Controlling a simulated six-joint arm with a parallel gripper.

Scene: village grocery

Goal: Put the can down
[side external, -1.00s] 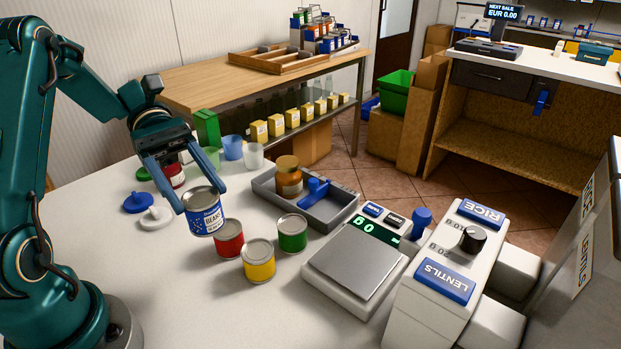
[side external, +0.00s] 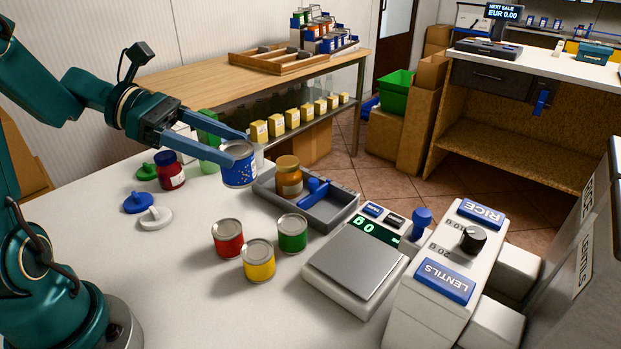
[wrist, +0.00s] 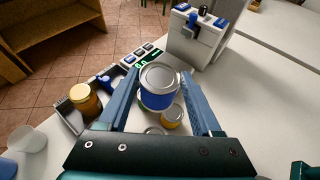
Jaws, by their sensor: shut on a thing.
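My gripper (side external: 222,152) is shut on a blue can (side external: 238,169) with a silver lid. The can is held in the air, slightly tilted, in front of the left end of the grey tray in the side view. In the wrist view the blue can (wrist: 158,88) sits between the two blue fingers. Below it on the white counter (side external: 150,265) stand a red can (side external: 228,238), a yellow can (side external: 258,261) and a green can (side external: 292,234), all upright.
The grey tray (side external: 335,212) holds an amber jar (side external: 288,178) and a blue scoop. A scale (side external: 355,262) and a dispenser (side external: 440,275) stand to the right. A red jar (side external: 170,172) and lids (side external: 138,203) are at left. The front-left counter is clear.

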